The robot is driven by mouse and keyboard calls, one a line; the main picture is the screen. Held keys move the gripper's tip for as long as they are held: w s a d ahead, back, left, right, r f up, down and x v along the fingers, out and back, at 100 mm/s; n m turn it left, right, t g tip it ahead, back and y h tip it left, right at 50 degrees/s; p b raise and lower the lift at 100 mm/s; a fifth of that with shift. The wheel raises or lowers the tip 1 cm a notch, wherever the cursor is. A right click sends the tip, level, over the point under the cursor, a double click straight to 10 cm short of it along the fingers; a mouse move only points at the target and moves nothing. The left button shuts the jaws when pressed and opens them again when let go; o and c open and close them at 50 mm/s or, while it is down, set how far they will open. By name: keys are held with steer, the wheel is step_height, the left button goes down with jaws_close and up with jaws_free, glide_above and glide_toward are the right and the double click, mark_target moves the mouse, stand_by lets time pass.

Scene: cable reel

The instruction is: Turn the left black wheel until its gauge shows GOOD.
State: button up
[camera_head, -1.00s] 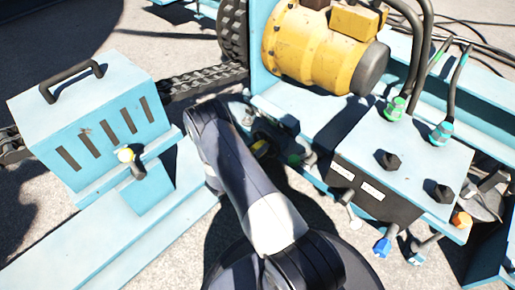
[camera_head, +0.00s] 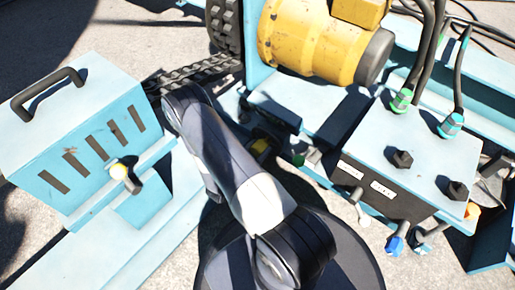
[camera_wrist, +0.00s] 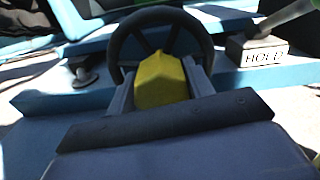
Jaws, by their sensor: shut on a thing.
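A black wheel (camera_wrist: 124,44) with dark spokes stands upright in the wrist view. A yellow block (camera_wrist: 160,82) sits in front of its middle and looks like its hub. My gripper (camera_wrist: 160,90) has a finger on each side of this yellow block and is shut on it. The lower part of the wheel is hidden by the gripper. I cannot read a gauge in either view.
A small block marked HOLD (camera_wrist: 262,52) stands right of the wheel. In the head view a slotted blue box (camera_head: 85,130) is at left, a yellow motor (camera_head: 312,40) at the top, and a box with black knobs (camera_head: 420,150) at right.

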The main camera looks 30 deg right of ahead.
steer(key=shift+m, duration=0.6)
steer(key=o, duration=1.3)
steer(key=shift+o, duration=0.2)
steer(key=p+v, duration=0.2)
steer(key=v, duration=0.9)
steer(key=shift+d, duration=0.1)
stand_by(0.4)
